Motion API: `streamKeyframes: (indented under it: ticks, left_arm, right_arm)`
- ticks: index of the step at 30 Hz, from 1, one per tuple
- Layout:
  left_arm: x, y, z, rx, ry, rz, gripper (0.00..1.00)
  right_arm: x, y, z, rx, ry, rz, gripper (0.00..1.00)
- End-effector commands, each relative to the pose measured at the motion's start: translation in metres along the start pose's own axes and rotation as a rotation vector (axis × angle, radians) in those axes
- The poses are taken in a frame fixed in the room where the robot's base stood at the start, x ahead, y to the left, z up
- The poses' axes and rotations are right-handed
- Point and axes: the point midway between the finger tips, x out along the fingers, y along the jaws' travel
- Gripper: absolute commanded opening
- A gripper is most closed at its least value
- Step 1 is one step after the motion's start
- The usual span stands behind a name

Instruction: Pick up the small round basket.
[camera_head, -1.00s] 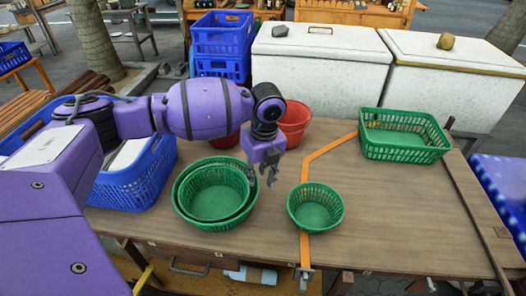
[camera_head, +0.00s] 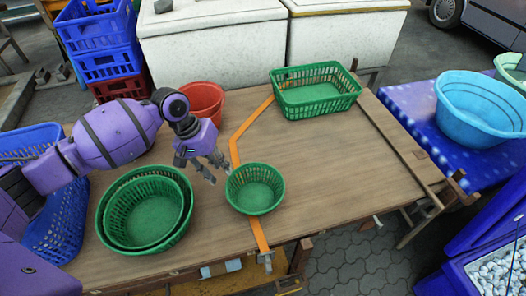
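The small round green basket (camera_head: 255,190) stands upright on the wooden table, right of the larger nested round green baskets (camera_head: 146,212) and over the orange strip. My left gripper (camera_head: 217,170) is just up and left of the small basket's rim. Its two fingers are spread, with nothing visible between them. The fingertips are close to the rim; I cannot tell whether they touch it. My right gripper is not in view.
A rectangular green basket (camera_head: 314,93) stands at the back of the table. A red bucket (camera_head: 204,100) is behind my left gripper, and a blue crate (camera_head: 62,222) is at the left. The tabletop (camera_head: 345,155) right of the small basket is clear.

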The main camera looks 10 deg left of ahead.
Motion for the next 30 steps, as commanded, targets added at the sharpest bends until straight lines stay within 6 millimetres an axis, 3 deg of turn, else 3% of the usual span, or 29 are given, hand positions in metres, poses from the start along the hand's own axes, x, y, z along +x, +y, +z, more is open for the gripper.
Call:
streamKeyframes:
  ticks: [13, 23, 30]
  left_arm:
    - [0.059, 0.003, -0.009, 0.005, -0.002, -0.001, 0.25]
    - [0.068, 0.003, -0.009, 0.007, 0.002, -0.002, 0.25]
    - [0.068, 0.003, -0.009, 0.007, 0.002, -0.002, 0.00]
  right_arm:
    - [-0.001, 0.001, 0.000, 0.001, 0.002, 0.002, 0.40]
    - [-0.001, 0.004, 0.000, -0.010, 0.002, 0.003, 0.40]
    - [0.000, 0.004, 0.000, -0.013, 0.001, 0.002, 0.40]
